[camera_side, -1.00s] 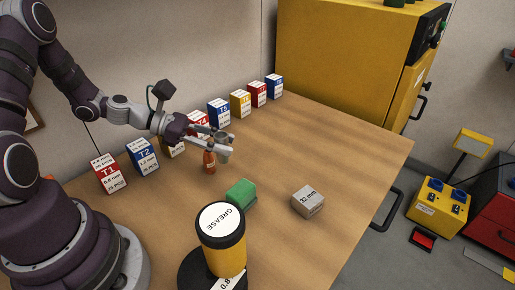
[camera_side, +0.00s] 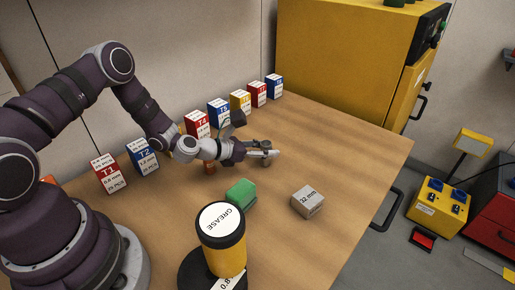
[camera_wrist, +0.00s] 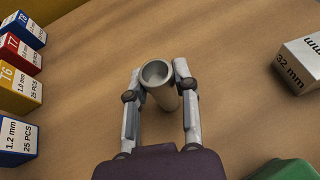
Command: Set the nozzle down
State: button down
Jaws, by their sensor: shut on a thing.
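The nozzle (camera_wrist: 164,92) is a pale grey hollow cylinder with an open round top. In the wrist view it stands between the two fingers of my gripper (camera_wrist: 159,78), which are shut on it. In the side view my gripper (camera_side: 264,153) is low over the middle of the wooden table (camera_side: 330,150), and the nozzle is mostly hidden by the fingers. I cannot tell whether its bottom touches the table.
A grey 32 mm box (camera_side: 308,202) and a green block (camera_side: 240,192) lie nearer the camera. A grease tub (camera_side: 228,250) stands in front. A row of labelled boxes (camera_side: 219,112) lines the back. Table to the right is clear.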

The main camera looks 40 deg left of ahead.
jog(key=shift+f, duration=0.1)
jog(key=c, duration=0.9)
grip_release()
jog(key=shift+o, duration=0.2)
